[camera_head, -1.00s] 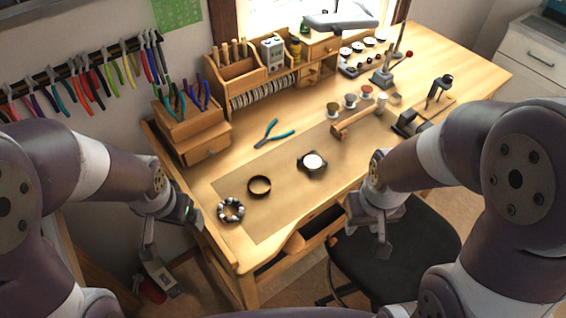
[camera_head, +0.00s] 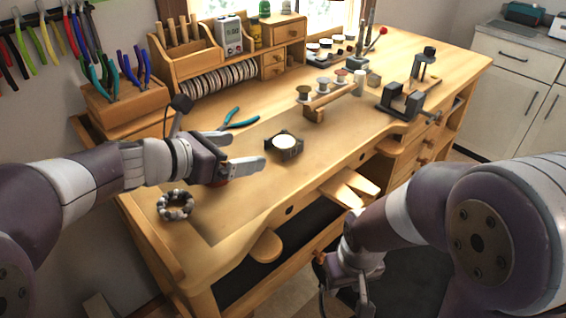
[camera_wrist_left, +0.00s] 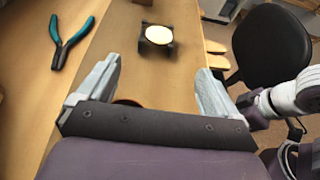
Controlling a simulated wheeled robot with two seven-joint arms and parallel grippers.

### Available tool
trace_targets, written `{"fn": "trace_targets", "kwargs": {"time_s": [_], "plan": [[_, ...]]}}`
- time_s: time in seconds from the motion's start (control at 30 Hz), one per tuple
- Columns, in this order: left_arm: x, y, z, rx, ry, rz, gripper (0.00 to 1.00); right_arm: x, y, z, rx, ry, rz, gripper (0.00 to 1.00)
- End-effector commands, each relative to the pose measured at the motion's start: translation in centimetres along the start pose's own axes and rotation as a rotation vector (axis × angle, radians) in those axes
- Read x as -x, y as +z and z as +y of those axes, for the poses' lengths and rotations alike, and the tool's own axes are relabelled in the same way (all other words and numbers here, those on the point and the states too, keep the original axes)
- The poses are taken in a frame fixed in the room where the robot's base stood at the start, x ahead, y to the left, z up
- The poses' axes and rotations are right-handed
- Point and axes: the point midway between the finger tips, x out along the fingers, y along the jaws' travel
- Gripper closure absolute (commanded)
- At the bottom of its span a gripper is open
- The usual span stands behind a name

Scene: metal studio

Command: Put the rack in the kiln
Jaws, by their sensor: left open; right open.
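Nothing in view is plainly a rack or a kiln. A small dark holder with a pale round disc (camera_head: 285,145) stands on the bench; it also shows in the left wrist view (camera_wrist_left: 157,35). My left gripper (camera_head: 245,150) is open and empty above the bench, left of this holder. Its two pale fingers (camera_wrist_left: 158,68) are spread in the left wrist view. A dark brown ring (camera_wrist_left: 127,102) shows partly below the gripper there and is hidden by it in the head view. My right gripper (camera_head: 345,300) hangs open in front of the bench, low in the head view.
A beaded bracelet (camera_head: 175,205) lies near the bench's left edge. Teal-handled pliers (camera_head: 239,120) lie behind my left gripper. A wooden spool stand (camera_head: 322,108) and a dark vise (camera_head: 400,103) stand further right. A dark teal box (camera_head: 524,14) sits on the counter (camera_head: 530,48).

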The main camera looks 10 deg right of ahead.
Motion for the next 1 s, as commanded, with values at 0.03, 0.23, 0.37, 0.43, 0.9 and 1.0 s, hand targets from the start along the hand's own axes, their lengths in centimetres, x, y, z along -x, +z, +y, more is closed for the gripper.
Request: {"fn": "trace_targets", "kwargs": {"time_s": [0.03, 0.23, 0.37, 0.43, 0.9, 1.0], "plan": [[-1.2, 0.0, -0.2, 0.000, -0.006, 0.003, 0.06, 0.1, 0.0, 0.0, 0.000, 0.000, 0.001, 0.57], [-5.2, 0.1, 0.0, 0.005, -0.001, 0.002, 0.06, 0.0, 0.0, 0.0, 0.000, 0.000, 0.001, 0.57], [-6.6, 0.1, 0.1, 0.007, 0.000, 0.003, 0.06, 0.0, 0.0, 0.0, 0.000, 0.000, 0.000, 0.57], [-7.9, 0.1, 0.4, 0.008, 0.000, 0.002, 0.06, 0.1, 0.0, 0.0, 0.000, 0.000, 0.000, 0.57], [-11.1, 0.2, 0.7, 0.009, 0.003, 0.001, 0.19, 0.1, 0.0, 0.0, 0.000, 0.000, 0.000, 0.57], [-11.1, 0.2, 0.7, 0.009, 0.003, 0.001, 0.52, 0.1, 0.0, 0.0, 0.000, 0.000, 0.000, 0.57]]}}
